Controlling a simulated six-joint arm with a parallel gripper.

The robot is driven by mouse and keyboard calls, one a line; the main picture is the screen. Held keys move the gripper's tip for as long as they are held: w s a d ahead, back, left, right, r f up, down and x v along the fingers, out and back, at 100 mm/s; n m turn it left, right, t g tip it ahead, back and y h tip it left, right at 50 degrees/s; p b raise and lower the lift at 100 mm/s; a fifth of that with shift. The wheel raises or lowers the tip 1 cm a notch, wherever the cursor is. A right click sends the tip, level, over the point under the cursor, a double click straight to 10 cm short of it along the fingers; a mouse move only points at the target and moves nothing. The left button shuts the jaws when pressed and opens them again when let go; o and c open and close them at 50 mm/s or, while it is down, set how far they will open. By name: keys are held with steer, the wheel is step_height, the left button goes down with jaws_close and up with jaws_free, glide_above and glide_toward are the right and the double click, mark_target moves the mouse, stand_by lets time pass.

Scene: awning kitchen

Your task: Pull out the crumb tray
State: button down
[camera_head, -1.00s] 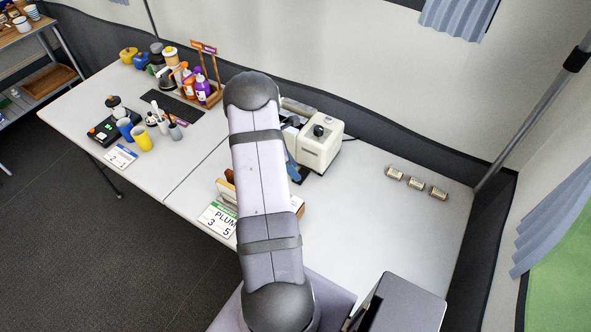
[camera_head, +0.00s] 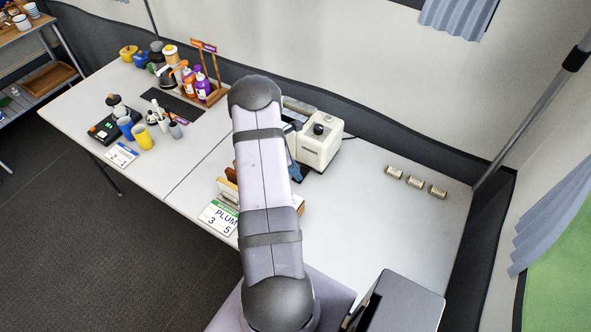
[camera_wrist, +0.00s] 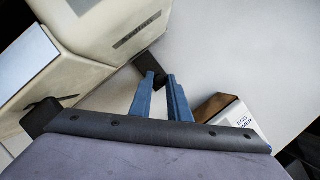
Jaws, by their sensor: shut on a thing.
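The cream toaster (camera_head: 318,147) stands on the table beyond my arm, with a dark knob on top. In the wrist view its cream body (camera_wrist: 120,32) fills the upper left. A dark tab, seemingly the end of the crumb tray (camera_wrist: 151,66), sticks out low at the toaster's side. My gripper's blue fingers (camera_wrist: 161,82) are closed on this dark tab, low over the white table. In the head view my gripper (camera_head: 296,172) shows only partly beside the toaster, as my arm hides the rest. How far out the tray is cannot be told.
A box with a printed label (camera_wrist: 236,118) and a brown piece stand close right of my fingers. A PLUM card (camera_head: 219,217) lies at the table's front edge. Three small ribbed items (camera_head: 416,182) lie at the right. The table (camera_head: 390,235) between is clear.

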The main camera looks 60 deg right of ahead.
steer(key=a, duration=0.4)
steer(key=shift+a, duration=0.15)
steer(key=c, duration=1.7)
jaws_free()
steer(key=shift+o, duration=0.2)
